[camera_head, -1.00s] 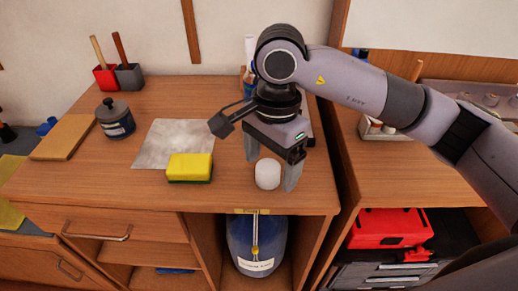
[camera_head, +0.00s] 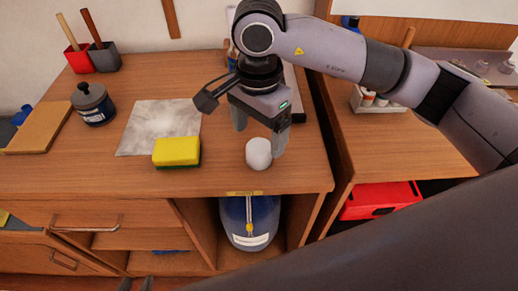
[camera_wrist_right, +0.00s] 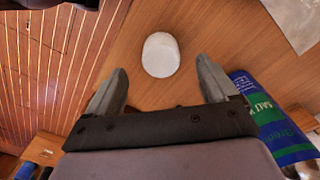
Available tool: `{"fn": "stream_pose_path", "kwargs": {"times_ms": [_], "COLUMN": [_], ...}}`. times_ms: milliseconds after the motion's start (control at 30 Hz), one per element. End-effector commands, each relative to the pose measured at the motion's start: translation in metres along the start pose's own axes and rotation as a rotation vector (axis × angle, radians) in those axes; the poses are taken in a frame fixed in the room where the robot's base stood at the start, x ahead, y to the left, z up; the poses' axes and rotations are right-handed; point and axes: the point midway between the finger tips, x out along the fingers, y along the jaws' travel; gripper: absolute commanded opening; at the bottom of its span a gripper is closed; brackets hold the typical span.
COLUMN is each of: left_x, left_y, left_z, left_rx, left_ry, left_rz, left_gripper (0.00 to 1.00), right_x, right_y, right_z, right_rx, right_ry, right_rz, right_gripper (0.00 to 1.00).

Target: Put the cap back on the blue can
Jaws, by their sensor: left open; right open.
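A white, rounded, cap-like piece (camera_head: 258,153) sits on the wooden worktop near its front edge. It also shows in the right wrist view (camera_wrist_right: 161,55). My right gripper (camera_head: 259,142) is open above and around it, a finger to each side, not closed on it; the wrist view shows the open fingers (camera_wrist_right: 161,66) too. A large blue container (camera_head: 250,222) stands in the open bay below the worktop; its top is hidden by the counter. Whether it is the task's can, I cannot tell. My left gripper (camera_head: 136,284) shows only dark fingertips at the bottom edge, apart and empty.
A yellow sponge (camera_head: 177,151) and a grey sheet (camera_head: 158,126) lie left of the cap. A dark-lidded jar (camera_head: 93,104) and a wooden board (camera_head: 45,125) are further left. A blue-green printed package (camera_wrist_right: 262,112) shows in the wrist view. My dark arm link crosses the lower right.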

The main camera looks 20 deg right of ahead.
Motion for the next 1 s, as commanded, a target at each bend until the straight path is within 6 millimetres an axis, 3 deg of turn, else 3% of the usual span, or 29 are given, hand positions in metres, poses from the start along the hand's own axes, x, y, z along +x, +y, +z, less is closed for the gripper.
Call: {"fn": "stream_pose_path", "kwargs": {"times_ms": [167,533,900,933,1000], "left_x": [0.0,-0.006,-0.005,-0.005,-0.005], "left_y": [0.0,0.0,0.0,0.0,0.0], "left_z": [-0.002,-0.011,-0.011,-0.011,-0.011], "left_rx": [0.0,0.001,0.001,0.001,0.001], "left_ry": [0.001,0.004,0.004,0.005,0.005], "left_rz": [0.0,0.0,0.0,0.0,0.0], "left_gripper": [0.43,0.43,0.43,0.43,0.43], "right_x": [0.003,0.049,0.052,0.052,0.052], "right_y": [0.0,0.0,-0.001,-0.001,-0.001], "right_z": [0.0,-0.002,-0.002,-0.002,-0.002], "right_rx": [0.001,0.001,0.001,0.001,0.001], "right_ry": [-0.001,-0.001,-0.001,-0.001,-0.001], "right_rz": [0.002,0.001,0.0,0.0,0.0], "right_gripper": [0.86,0.86,0.86,0.83,0.6]}}
